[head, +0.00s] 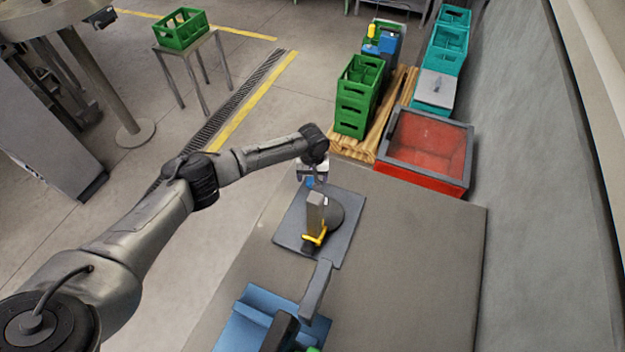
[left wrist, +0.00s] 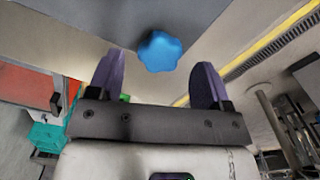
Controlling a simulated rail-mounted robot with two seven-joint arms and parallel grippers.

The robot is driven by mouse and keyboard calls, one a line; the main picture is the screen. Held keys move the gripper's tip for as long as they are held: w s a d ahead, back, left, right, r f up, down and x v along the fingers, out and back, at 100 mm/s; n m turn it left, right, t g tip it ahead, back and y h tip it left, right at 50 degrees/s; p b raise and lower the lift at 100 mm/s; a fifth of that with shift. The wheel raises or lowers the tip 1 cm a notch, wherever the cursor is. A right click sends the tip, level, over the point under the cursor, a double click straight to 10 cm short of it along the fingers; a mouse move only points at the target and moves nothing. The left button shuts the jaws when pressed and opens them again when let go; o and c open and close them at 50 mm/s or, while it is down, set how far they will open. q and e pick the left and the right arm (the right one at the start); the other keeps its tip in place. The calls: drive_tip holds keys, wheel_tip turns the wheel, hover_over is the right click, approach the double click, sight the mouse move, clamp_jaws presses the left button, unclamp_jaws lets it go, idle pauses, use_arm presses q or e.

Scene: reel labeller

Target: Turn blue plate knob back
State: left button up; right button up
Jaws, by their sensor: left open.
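The blue plate knob (left wrist: 160,52) is a lobed blue knob under a grey surface in the left wrist view. In the head view a small blue spot of it (head: 309,183) shows at the far end of the dark grey plate (head: 290,240). My left gripper (left wrist: 159,62) is open, with one dark finger on each side of the knob in the picture. The knob appears between and slightly beyond the fingertips; no contact shows. In the head view the left gripper (head: 311,174) is at that end of the plate, partly hidden by its wrist.
The plate carries a grey post (head: 315,212), a dark disc (head: 335,214) and a yellow lever (head: 317,238). A blue fixture (head: 240,325) stands nearer. A red bin (head: 425,186) and green crates (head: 355,108) stand beyond. The table's right side (head: 425,265) is clear.

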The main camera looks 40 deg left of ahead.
use_arm(q)
drive_tip(key=shift+f, duration=1.05)
drive_tip(key=shift+c, duration=0.5)
drive_tip(key=c, duration=0.8)
